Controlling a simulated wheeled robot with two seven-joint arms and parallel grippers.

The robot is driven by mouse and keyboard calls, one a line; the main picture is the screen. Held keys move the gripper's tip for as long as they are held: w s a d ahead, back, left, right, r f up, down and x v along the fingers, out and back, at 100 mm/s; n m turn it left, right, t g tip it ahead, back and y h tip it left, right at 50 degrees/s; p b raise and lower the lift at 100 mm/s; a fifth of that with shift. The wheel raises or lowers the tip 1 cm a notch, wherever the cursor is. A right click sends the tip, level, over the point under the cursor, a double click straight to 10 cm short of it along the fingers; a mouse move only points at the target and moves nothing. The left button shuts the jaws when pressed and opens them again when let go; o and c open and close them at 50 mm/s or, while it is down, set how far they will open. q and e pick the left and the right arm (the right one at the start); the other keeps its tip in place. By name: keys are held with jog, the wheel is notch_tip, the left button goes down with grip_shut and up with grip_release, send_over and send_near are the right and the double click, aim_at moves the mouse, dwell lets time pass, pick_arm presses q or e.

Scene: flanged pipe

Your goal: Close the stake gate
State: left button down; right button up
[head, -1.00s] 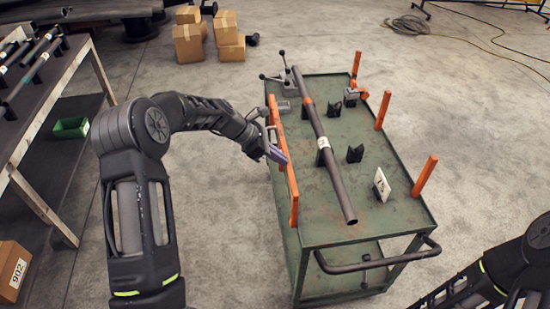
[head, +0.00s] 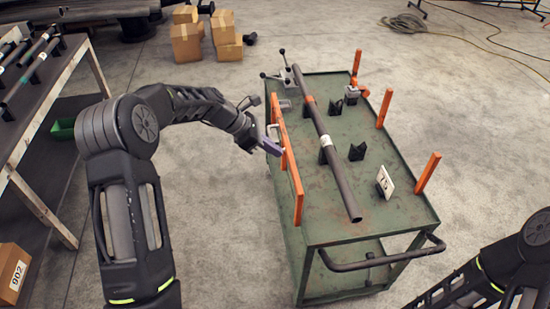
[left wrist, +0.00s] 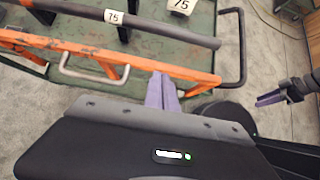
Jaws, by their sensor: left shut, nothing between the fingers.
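The stake gate (head: 294,180) is an orange bar frame along the left long side of the green cart (head: 332,232). It stands upright, and in the left wrist view it crosses as a long orange rail (left wrist: 195,73) with a pale metal handle (left wrist: 92,78). My left gripper (head: 274,147) is shut and empty beside the gate's outer face. Its purple fingertips (left wrist: 161,80) overlap the rail's lower edge, right of the handle; I cannot tell whether they touch. Purple fingers at the right of the left wrist view appear to be my right gripper (left wrist: 268,99); its opening is unclear.
A dark pipe (head: 330,150) lies lengthwise on the cart among black supports (head: 357,152). Orange stakes (head: 428,172) stand on the right side. A number card (head: 385,182) stands near the front, above the push handle (head: 385,260).

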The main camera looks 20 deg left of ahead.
pick_arm(q)
notch_tip(320, 180, up, 6)
jog(key=w+d, duration=0.1)
jog(key=d, duration=0.1)
jog(key=shift+w+r+b, duration=0.15)
jog(key=shift+b, duration=0.25)
jog(key=shift+a, duration=0.1)
